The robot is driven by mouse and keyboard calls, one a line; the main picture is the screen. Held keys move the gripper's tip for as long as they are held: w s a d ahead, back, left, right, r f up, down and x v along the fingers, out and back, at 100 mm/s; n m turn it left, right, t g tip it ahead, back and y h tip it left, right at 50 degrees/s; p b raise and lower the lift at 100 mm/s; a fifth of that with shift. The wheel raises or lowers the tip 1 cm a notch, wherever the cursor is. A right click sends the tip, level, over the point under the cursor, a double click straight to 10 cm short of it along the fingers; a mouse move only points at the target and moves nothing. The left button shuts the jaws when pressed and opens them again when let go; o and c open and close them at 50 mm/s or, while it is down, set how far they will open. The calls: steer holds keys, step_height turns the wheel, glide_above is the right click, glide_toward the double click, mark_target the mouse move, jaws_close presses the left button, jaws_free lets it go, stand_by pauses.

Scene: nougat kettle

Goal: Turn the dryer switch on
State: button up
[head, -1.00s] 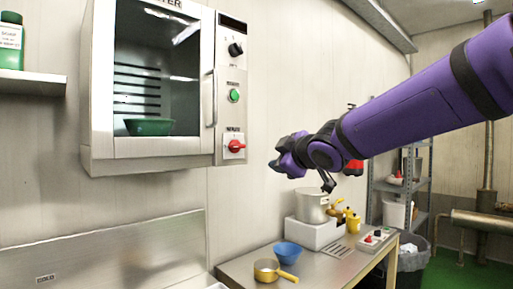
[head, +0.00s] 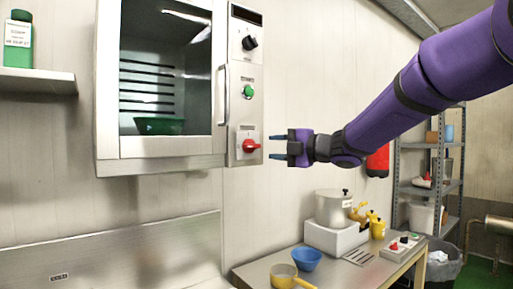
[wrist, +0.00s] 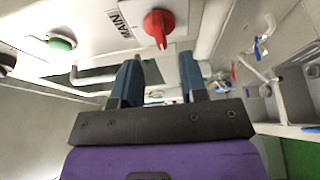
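The dryer (head: 160,164) is a wall-mounted steel cabinet with a glass door and a control panel on its right side. The red rotary switch (head: 251,146) sits low on that panel; in the wrist view the red switch (wrist: 158,25) shows beside a "MAIN" label. My gripper (head: 277,146) is open and empty, just right of the switch, fingers pointing left toward it. In the wrist view my two blue-grey fingers (wrist: 160,75) are spread apart, with the switch beyond their tips. I see no contact.
A green button (head: 249,91) and a black knob (head: 250,43) are above the switch. A green bowl (head: 159,126) is inside the dryer. Below, a table holds a pot (head: 332,207), a blue bowl (head: 306,259) and a yellow-handled pan (head: 284,274).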

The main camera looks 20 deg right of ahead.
mark_target(255, 146)
steer(key=x, duration=0.7)
steer(key=shift+c, duration=0.2)
jaws_close()
